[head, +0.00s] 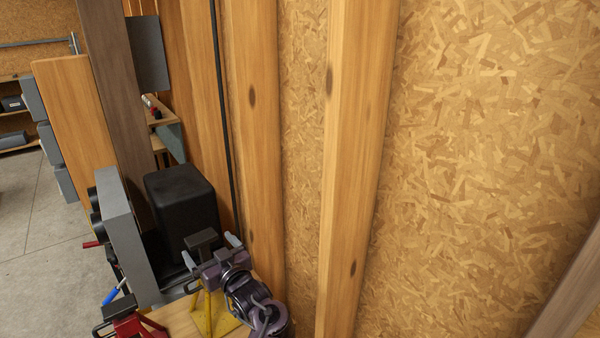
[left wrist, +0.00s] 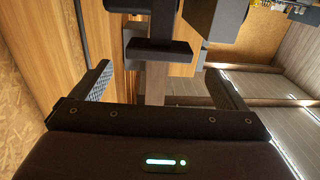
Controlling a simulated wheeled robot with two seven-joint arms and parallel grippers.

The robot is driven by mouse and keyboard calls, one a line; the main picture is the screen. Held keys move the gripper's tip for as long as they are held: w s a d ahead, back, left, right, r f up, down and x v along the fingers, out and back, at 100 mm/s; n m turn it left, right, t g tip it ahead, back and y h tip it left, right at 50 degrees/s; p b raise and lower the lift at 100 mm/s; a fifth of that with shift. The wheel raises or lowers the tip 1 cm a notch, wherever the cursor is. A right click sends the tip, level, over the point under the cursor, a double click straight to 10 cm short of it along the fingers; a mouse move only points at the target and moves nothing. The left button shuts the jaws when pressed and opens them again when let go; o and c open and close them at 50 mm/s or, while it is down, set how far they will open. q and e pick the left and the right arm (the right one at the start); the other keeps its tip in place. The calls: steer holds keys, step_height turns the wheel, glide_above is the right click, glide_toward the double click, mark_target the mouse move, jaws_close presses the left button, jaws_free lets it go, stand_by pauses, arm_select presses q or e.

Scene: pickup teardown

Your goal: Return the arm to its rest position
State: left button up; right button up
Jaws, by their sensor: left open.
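My left gripper (head: 210,252) is low in the middle of the head view, at the end of my purple and grey arm. Its two light grey fingertips are spread apart. The dark top of a yellow jack stand (head: 222,318) shows between or just behind them; I cannot tell whether they touch. In the left wrist view my left gripper (left wrist: 160,85) has its fingers wide apart, with a dark blocky piece (left wrist: 160,50) beyond the gap. Nothing is visibly held. My right gripper is not in view.
A black box-shaped thing (head: 180,208) and a grey panel (head: 122,235) stand left of my gripper. A red jack stand (head: 128,325) is at the lower left. Wooden studs (head: 355,150) and a chipboard wall (head: 480,150) close off the right. Open floor (head: 40,230) lies at far left.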

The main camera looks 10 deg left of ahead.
arm_select(q)
steer(key=shift+s+d+f+h, duration=0.15)
steer(key=shift+f+h, duration=0.15)
steer(key=shift+h, duration=0.1)
steer(key=s+d+f+m+h, duration=0.7)
steer(key=s+d+f+h, duration=0.15)
steer(key=s+h, duration=0.2)
steer(key=s+d+m+g+h, duration=0.2)
steer(key=s+d+m+g, duration=0.15)
steer(key=s, duration=0.55)
steer(key=s+d+m+g+h, duration=0.1)
steer(key=s+d+m+g, duration=0.2)
steer(key=s, duration=0.6)
step_height(320, 180, down, 34)
steer(key=s+g+b, duration=0.2)
steer(key=b, duration=0.2)
steer(key=s+a+f+g+b, duration=0.1)
steer(key=s+a+f+b, duration=0.2)
steer(key=s+f, duration=1.6)
step_height(320, 180, down, 2)
steer(key=shift+s+f+b, duration=0.1)
steer(key=shift+s+b, duration=0.2)
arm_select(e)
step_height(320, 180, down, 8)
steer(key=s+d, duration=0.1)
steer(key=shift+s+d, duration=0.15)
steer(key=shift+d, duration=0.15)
